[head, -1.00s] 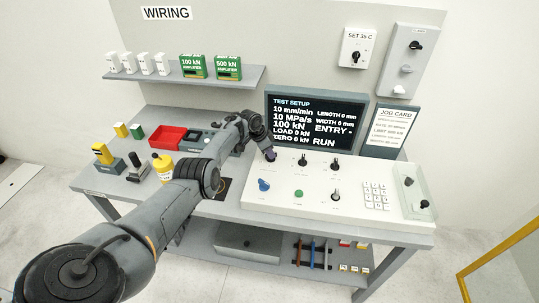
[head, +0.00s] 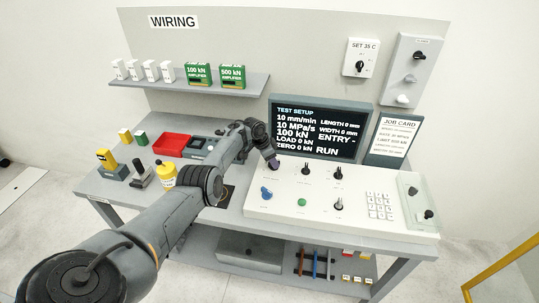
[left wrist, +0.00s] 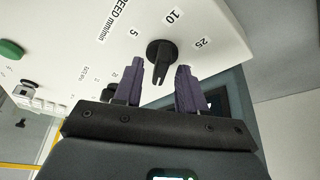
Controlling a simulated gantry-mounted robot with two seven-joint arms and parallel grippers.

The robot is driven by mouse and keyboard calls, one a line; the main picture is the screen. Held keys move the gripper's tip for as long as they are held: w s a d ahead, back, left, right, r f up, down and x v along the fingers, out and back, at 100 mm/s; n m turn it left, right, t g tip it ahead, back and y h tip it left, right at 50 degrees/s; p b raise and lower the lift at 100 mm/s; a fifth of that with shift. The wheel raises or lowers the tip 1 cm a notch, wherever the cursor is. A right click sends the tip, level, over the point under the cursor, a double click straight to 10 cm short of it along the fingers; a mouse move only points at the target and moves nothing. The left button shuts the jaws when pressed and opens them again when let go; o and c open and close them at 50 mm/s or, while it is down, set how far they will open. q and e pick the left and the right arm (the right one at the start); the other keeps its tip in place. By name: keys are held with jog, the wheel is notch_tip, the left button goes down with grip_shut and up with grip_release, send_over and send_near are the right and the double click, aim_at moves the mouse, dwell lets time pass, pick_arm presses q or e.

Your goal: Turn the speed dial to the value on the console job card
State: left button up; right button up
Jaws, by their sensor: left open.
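The black speed dial (left wrist: 160,52) shows in the left wrist view, with the numbers 5, 10 and 25 around it. I cannot tell which number it points at. My left gripper (left wrist: 158,90) is open, its two purple fingers apart on either side of the dial's handle, with gaps visible. In the head view my left gripper (head: 273,164) is over the console's (head: 360,228) back left corner and hides the dial. The job card (head: 396,137) stands behind the console at the right; its speed line is too small to read. The screen (head: 316,129) reads 10 mm/min.
Other black knobs (head: 338,173), a blue knob (head: 266,193), a green button (head: 302,202) and a keypad (head: 379,206) share the console. A clear cover (head: 418,199) is at its right end. A red tray (head: 172,144) and yellow bottle (head: 167,173) are near my left arm.

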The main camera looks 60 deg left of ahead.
pick_arm(q)
jog(key=p+v, duration=0.4)
jog(key=v, duration=0.6)
jog(key=shift+r, duration=0.25)
jog(key=shift+s, duration=0.15)
